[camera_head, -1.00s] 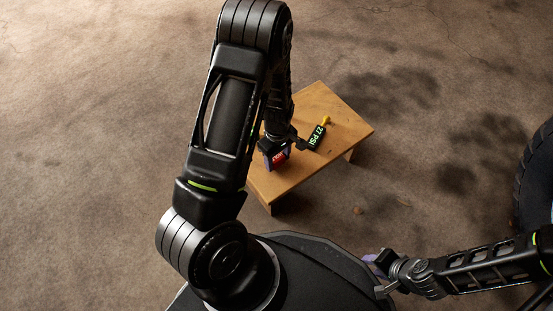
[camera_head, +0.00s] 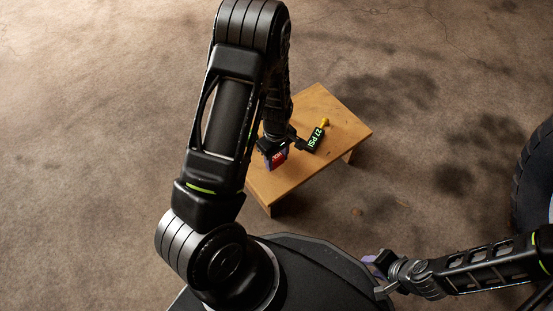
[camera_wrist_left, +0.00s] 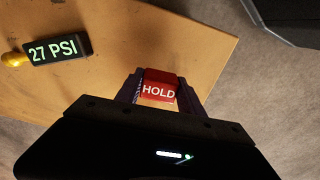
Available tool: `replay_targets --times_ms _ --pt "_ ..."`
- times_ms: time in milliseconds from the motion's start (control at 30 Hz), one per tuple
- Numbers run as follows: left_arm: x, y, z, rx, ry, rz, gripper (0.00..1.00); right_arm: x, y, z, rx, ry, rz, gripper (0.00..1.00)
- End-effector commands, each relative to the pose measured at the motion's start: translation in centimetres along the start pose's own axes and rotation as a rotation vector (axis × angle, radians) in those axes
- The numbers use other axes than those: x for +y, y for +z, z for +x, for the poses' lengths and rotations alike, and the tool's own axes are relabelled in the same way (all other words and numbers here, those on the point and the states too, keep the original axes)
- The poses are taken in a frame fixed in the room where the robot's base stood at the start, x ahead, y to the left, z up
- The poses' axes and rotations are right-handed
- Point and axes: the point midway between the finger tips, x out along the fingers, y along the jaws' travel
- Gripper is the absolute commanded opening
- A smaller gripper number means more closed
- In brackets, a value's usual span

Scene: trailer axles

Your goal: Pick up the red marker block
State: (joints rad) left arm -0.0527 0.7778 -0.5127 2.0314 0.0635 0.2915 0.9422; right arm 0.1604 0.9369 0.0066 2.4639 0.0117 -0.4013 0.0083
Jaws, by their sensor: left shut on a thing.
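The red marker block (camera_wrist_left: 159,90) reads "HOLD" and sits between the two fingers of my left gripper (camera_wrist_left: 160,88) in the left wrist view. The fingers are shut on it, one on each side. In the head view, the red block (camera_head: 277,158) shows at the tip of my left gripper (camera_head: 275,156), over the near left part of the small table. I cannot tell whether its underside touches the table. My right gripper (camera_head: 378,272) is at the lower right, away from the table; its fingertips are too small to judge.
The wooden table (camera_head: 325,105) stands on brown ground. A black gauge (camera_head: 316,138) reading "27 PSI", with a yellow end, lies on it beside my left gripper; it also shows in the left wrist view (camera_wrist_left: 57,50). A tyre (camera_head: 535,180) stands at the right edge.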

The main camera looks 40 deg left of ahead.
Motion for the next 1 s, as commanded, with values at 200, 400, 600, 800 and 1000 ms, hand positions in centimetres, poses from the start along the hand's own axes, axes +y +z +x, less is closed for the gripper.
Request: replay_targets --times_ms 200,400,600,800,1000 --pt "0.1 0.0 -4.8 0.001 0.004 0.001 0.04 -0.9 0.2 -2.8 -0.011 0.000 -0.002 0.36" --pt "0.1 0.0 -8.0 0.000 0.002 0.001 0.04 -1.3 0.3 -4.3 -0.019 0.000 -0.003 0.36" --pt "0.0 0.0 -8.7 0.000 0.001 0.000 0.04 -1.4 0.4 -4.6 -0.024 0.000 -0.003 0.36" --pt "0.0 0.0 -8.6 0.000 0.001 0.000 0.04 -1.4 0.4 -4.5 -0.024 0.000 -0.003 0.36" --pt "0.0 0.0 -8.6 0.000 0.001 0.000 0.04 -1.4 0.4 -4.5 -0.024 0.000 -0.003 0.36"
